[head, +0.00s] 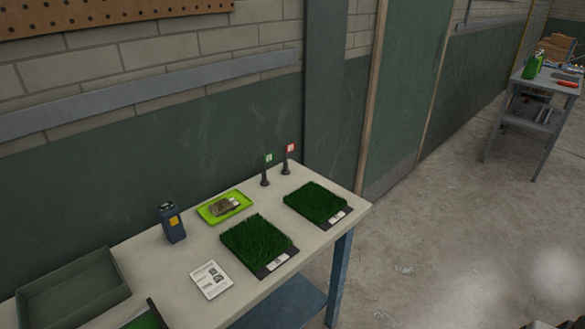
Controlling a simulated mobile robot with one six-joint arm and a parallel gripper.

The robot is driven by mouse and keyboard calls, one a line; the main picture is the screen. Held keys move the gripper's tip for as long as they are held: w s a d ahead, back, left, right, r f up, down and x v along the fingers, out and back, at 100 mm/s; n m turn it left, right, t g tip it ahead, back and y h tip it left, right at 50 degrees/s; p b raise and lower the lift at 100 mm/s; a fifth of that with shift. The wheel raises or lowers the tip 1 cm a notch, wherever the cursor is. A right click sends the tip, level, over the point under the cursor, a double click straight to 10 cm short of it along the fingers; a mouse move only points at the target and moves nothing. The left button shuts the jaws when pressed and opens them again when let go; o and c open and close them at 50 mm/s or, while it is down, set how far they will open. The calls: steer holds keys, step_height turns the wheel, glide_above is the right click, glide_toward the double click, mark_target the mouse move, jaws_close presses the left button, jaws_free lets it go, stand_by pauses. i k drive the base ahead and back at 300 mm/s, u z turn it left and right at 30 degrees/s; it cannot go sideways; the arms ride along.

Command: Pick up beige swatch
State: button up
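A small brownish-beige piece with a pale label (225,206) lies on a lime-green tray (206,218) near the back of the table; it looks like the beige swatch, but it is too small to be certain. Two dark-bordered green turf samples with labels, one tall-bladed (256,240) and one shorter (315,202), lie right of the tray.
The pale table (190,285) also holds a dark blue device (172,223), a printed card (211,280), an empty grey-green bin (75,290) and two small flag stands, green (266,170) and red (289,160). A wall is behind. Open floor (440,220) lies right; another workbench (545,85) stands farther off.

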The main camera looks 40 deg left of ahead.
mark_target(218, 208)
steer(key=u, duration=0.75)
steer(key=i, duration=1.05)
steer(key=u, duration=1.1)
steer(key=i, duration=0.5)
steer(key=u, duration=0.1)
steer(key=k, duration=0.75)
steer(key=u, duration=0.2)
steer(key=i, duration=0.75)
steer(key=z, duration=0.05)
